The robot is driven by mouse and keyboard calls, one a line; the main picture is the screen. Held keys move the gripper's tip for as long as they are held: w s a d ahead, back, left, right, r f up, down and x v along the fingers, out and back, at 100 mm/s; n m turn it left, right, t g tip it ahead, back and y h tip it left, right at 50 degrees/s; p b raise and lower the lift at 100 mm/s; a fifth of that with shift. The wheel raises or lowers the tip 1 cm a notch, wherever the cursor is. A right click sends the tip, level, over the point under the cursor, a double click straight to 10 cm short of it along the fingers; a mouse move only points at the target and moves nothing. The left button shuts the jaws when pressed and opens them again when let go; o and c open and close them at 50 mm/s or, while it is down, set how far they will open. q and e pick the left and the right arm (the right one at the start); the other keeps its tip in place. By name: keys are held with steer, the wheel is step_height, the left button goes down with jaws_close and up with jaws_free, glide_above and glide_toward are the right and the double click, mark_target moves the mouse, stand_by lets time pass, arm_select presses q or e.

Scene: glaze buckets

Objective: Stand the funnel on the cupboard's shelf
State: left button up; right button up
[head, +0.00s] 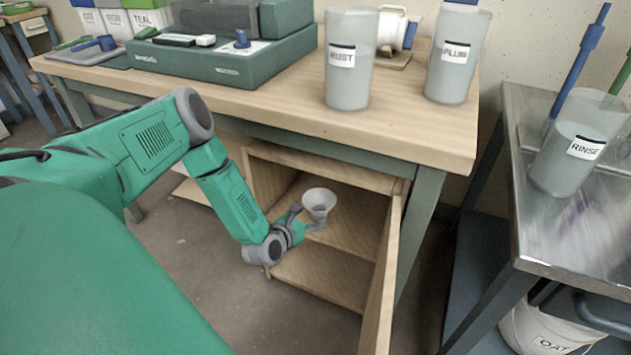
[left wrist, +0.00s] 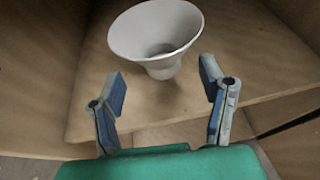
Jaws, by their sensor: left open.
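The funnel (head: 319,201) is pale grey-white and stands upright, wide mouth up, on the shelf (head: 345,232) inside the open wooden cupboard under the table. My left gripper (head: 307,221) reaches into the cupboard at the funnel. In the left wrist view the funnel (left wrist: 157,40) is just beyond the two open fingers (left wrist: 163,95), with a gap on each side and neither finger touching it. Its lower end rests on the wooden shelf (left wrist: 255,65). The cupboard's door (head: 384,275) stands open on the right. My right gripper is not in view.
The tabletop (head: 270,100) above holds labelled buckets, one marked RUST (head: 348,75) and one marked PLUM (head: 457,60), and a green scale-like box (head: 215,65). A metal cart (head: 560,235) with a RINSE bucket (head: 575,150) stands at the right. The shelf around the funnel is clear.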

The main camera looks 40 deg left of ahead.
arm_select(q)
steer(key=p+v, duration=0.2)
steer(key=v, duration=0.4)
steer(key=s+d+f+m+g+h, duration=0.1)
steer(key=s+d+m+g+h, duration=0.3)
steer(key=d+m, duration=0.55)
steer(key=s+d+f+m+g+h, duration=0.15)
steer(key=s+d+m, duration=0.35)
steer(key=d+m, duration=0.5)
steer(key=s+a+r+m+g+y, duration=0.1)
steer(key=s+r+m+g, duration=0.2)
steer(key=s+m, duration=0.5)
steer(key=s+a+r+m+g+y, duration=0.1)
steer(key=s+r+m+g+y, duration=0.1)
steer(key=s+m, duration=0.5)
steer(key=r+m+g, duration=0.1)
steer(key=m+g, duration=0.1)
steer(key=m, duration=0.2)
steer(key=shift+s+m, duration=0.35)
steer(key=shift+s, duration=0.05)
steer(key=shift+a+r, duration=0.1)
steer(key=shift+r, duration=0.05)
